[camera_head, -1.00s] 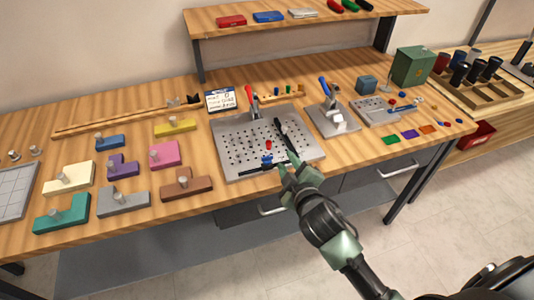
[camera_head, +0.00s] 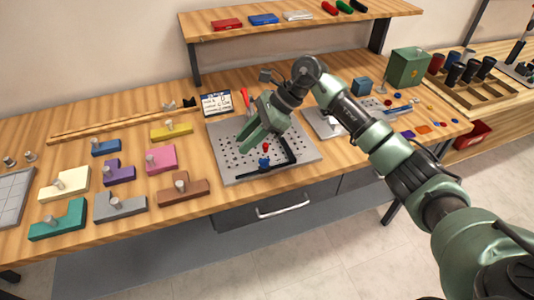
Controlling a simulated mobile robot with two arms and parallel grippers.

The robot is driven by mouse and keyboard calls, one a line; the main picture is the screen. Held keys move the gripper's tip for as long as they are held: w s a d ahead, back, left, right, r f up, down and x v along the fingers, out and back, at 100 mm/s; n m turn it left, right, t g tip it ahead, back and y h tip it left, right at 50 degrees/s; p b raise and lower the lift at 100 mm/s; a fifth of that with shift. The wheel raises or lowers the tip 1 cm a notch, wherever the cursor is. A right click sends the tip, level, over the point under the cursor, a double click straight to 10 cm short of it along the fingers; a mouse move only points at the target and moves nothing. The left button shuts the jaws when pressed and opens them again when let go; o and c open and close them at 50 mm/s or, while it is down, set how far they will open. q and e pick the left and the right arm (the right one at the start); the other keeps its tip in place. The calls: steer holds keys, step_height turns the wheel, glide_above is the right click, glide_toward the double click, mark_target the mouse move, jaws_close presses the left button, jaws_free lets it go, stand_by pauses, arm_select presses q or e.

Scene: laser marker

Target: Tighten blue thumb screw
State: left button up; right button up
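The blue thumb screw (camera_head: 264,163) sits low on the grey perforated plate (camera_head: 226,172), beside the lower bar of a black L-shaped fence (camera_head: 290,152). A red knob (camera_head: 266,146) stands just above it in the picture. My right gripper (camera_head: 241,145) is above the plate, up and left of the blue screw and apart from it. Its two fingers point down-left, look spread, and hold nothing that I can see. The screw's turn or tightness cannot be told at this size. My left gripper is out of view.
A red-handled clamp (camera_head: 245,96) stands at the plate's back, partly behind my arm. Coloured blocks (camera_head: 118,171) with pegs lie to the left. A green box (camera_head: 409,67) stands at the back right.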

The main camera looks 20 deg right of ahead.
mark_target(269, 158)
steer(key=d+g+h, duration=0.1)
steer(key=d+h, duration=0.3)
steer(key=d, duration=0.4)
steer(key=shift+n, duration=0.4)
steer(key=p+x, duration=0.2)
steer(key=x, duration=0.4)
steer(key=shift+s, duration=0.15)
steer(key=shift+a+f, duration=0.15)
steer(key=shift+f, duration=0.45)
jaws_close()
